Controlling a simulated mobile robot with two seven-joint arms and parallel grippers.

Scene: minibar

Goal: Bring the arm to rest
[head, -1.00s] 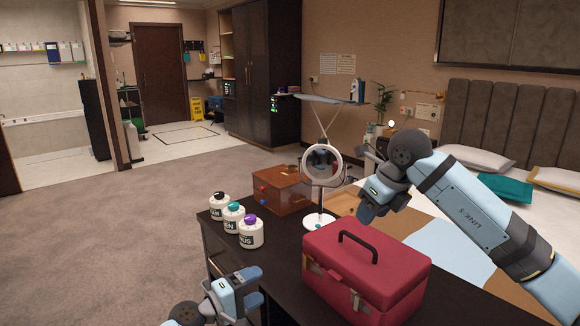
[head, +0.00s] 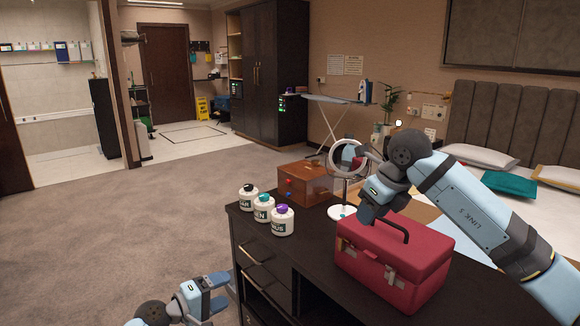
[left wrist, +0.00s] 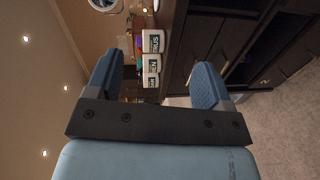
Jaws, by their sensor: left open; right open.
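My left gripper (head: 222,291) is low at the bottom of the head view, in front of the dark cabinet's left end. It is open and empty; in the left wrist view its two blue fingers (left wrist: 160,88) stand wide apart with nothing between them. My right arm comes in from the right in the head view, bent over the desk. My right gripper (head: 368,208) hangs above the back left of the red case, near the round mirror. It is open, and nothing shows held in it.
The dark cabinet (head: 262,278) carries several things: three white jars (head: 282,223) with black, teal and purple lids, a wooden box (head: 304,184), a round mirror (head: 342,212) on a stand and a red case (head: 395,265). A bed (head: 470,205) is at right. Carpet (head: 120,235) at left is clear.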

